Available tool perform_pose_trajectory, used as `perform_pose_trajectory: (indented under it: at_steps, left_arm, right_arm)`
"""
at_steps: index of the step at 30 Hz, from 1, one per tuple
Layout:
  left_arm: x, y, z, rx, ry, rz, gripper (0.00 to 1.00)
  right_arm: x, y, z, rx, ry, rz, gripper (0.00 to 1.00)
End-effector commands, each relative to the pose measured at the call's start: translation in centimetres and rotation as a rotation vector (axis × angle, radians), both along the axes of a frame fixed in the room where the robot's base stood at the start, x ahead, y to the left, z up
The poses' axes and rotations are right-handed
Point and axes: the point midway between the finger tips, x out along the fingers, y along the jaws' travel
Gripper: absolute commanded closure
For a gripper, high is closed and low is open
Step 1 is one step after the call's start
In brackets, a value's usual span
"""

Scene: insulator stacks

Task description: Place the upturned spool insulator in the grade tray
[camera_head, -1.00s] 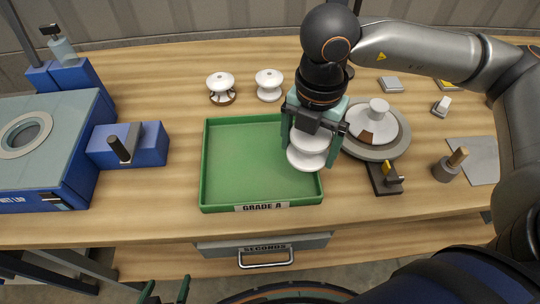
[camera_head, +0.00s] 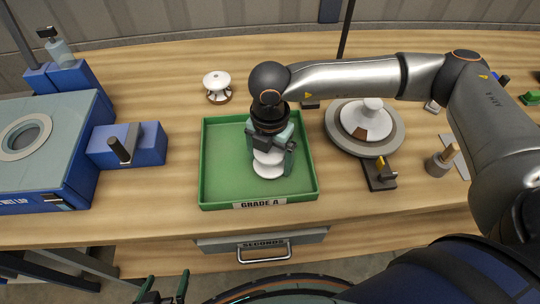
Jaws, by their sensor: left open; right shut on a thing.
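The green grade tray (camera_head: 218,180), labelled GRADE A, sits on the bench in the head view. My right gripper (camera_head: 271,154) is over its right half, pointing down, shut on a white spool insulator (camera_head: 268,170). The insulator's upper part is partly hidden by the fingers. I cannot tell whether its lower disc touches the tray floor. My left gripper (camera_head: 163,292) is open and empty at the bottom edge, below the bench front.
A white insulator (camera_head: 217,84) stands behind the tray. Another insulator (camera_head: 369,118) with a brown patch sits on a round grey plate (camera_head: 385,144) to the right. A blue machine (camera_head: 60,165) is at left. The tray's left half is clear.

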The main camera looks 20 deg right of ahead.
Motion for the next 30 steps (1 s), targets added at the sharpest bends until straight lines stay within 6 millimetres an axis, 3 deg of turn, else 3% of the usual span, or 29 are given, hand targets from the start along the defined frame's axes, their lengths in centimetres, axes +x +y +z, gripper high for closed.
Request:
perform_pose_trajectory:
  at_steps: [7, 8, 9, 21, 30]
  left_arm:
    - [0.0, 0.0, -0.6, 0.000, 0.000, 0.000, 0.01]
    - [0.0, 0.0, -0.5, 0.000, 0.000, 0.000, 0.01]
    - [0.0, 0.0, -0.4, 0.000, 0.000, 0.000, 0.01]
    - [0.0, 0.0, 0.0, 0.000, -0.001, 0.000, 0.01]
    - [0.0, 0.0, -0.6, 0.000, -0.001, 0.000, 0.01]
  right_arm:
    - [0.0, 0.1, -0.4, 0.002, -0.001, 0.001, 0.94]
    - [0.0, 0.0, -0.3, 0.001, 0.000, 0.000, 0.05]
    - [0.0, 0.0, -0.3, 0.001, 0.001, 0.000, 0.01]
    - [0.0, 0.1, 0.7, 0.003, -0.002, 0.000, 0.00]
    - [0.1, 0.1, 7.0, 0.002, -0.005, 0.002, 0.00]
